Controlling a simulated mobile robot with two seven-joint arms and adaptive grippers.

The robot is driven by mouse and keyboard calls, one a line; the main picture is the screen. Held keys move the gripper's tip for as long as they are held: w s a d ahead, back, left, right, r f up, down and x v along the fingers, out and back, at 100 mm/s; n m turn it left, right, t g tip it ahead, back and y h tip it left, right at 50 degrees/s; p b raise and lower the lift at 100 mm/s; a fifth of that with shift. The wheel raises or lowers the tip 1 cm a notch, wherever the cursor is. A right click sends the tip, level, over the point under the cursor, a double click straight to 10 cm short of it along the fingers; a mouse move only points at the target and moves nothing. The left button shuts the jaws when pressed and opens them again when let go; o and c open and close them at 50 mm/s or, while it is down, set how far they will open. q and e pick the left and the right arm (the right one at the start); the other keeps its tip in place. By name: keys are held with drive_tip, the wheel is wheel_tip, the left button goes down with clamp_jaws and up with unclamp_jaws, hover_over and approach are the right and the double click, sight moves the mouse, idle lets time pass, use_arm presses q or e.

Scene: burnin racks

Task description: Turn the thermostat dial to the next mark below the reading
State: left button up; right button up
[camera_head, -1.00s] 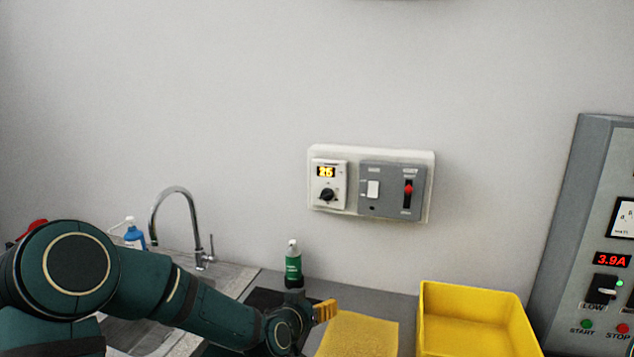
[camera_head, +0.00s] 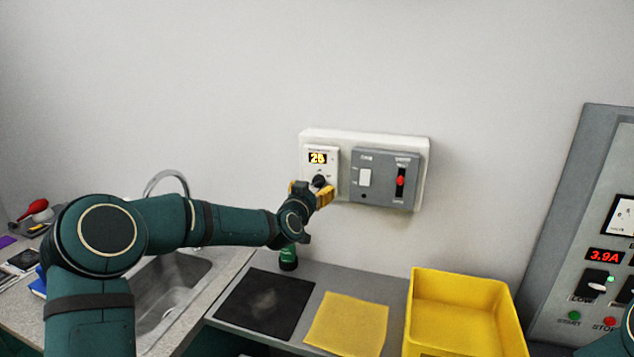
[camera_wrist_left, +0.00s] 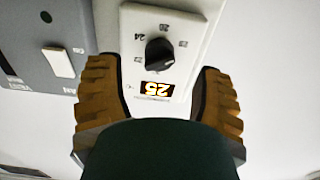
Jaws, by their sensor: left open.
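The thermostat (camera_head: 331,160) is a white plate on the wall with a lit display reading 25 (camera_head: 317,158) and a black dial (camera_head: 319,181) below it. In the left wrist view the thermostat appears upside down, with its dial (camera_wrist_left: 158,53) and printed numbers around it, 24 among them. My left gripper (camera_head: 311,191) has yellow fingers and is open in front of the dial. In the left wrist view its fingers (camera_wrist_left: 157,75) stand apart on either side of the plate, and I see no contact with the dial. My right gripper is out of view.
A grey switch panel (camera_head: 384,196) with a red-tipped lever is right of the thermostat. Below are a green bottle (camera_head: 288,258), a black mat (camera_head: 265,303), a yellow cloth (camera_head: 347,322) and a yellow bin (camera_head: 465,280). A grey cabinet (camera_head: 567,235) stands at right.

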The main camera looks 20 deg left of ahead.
sight(316, 185)
use_arm(q)
drive_tip(key=shift+w+d, duration=0.1)
drive_tip(key=shift+w, duration=1.85)
clamp_jaws()
